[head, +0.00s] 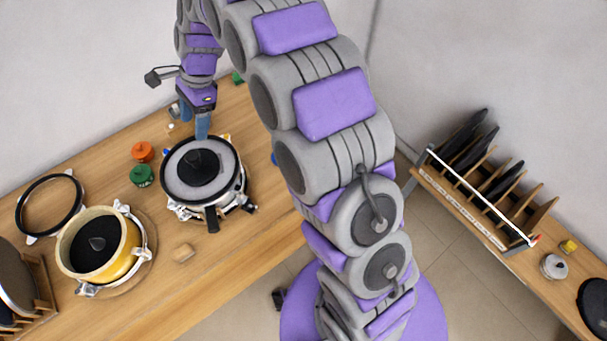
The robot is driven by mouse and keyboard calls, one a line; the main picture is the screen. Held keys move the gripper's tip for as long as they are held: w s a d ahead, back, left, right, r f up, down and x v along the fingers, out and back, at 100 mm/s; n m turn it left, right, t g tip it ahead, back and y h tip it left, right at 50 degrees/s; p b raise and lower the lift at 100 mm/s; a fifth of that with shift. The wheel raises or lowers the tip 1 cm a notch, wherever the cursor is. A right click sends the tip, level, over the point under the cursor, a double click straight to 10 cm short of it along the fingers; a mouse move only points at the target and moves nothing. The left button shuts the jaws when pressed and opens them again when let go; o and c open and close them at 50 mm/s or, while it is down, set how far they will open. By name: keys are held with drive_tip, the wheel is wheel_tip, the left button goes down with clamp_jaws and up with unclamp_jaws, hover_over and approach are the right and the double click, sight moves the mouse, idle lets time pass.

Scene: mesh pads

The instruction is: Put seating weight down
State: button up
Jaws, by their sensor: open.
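My gripper (196,122), with blue fingers, is open above the back edge of a silver clamped vessel (210,210) on the wooden table. A black-rimmed grey mesh pad (225,175) covers that vessel's top. A dark knobbed piece (200,167), which looks like a seating weight, rests upright near the pad's middle. The fingers appear apart from it; their exact height is hard to judge. A similar dark piece (97,243) sits inside a yellow vessel (120,262) at the left.
An orange knobbed piece (142,151) and a green one (142,175) stand left of the silver vessel. A black ring (22,215) lies at far left. A rack (475,205) of dark pads stands on the right bench.

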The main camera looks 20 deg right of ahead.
drive_tip(key=s+d+r+n+h, duration=0.1)
drive_tip(key=s+d+n, duration=0.3)
drive_tip(key=s+d, duration=0.3)
drive_tip(key=s+d+r+n+h, duration=0.1)
drive_tip(key=s+d+n, duration=0.4)
drive_tip(key=s, duration=1.2)
drive_tip(key=s+d+r+n+h, duration=0.2)
drive_tip(key=s+d+n, duration=0.3)
drive_tip(key=s+d, duration=0.4)
drive_tip(key=s, duration=0.3)
drive_tip(key=shift+s+r, duration=0.15)
drive_tip(key=shift+r, duration=0.15)
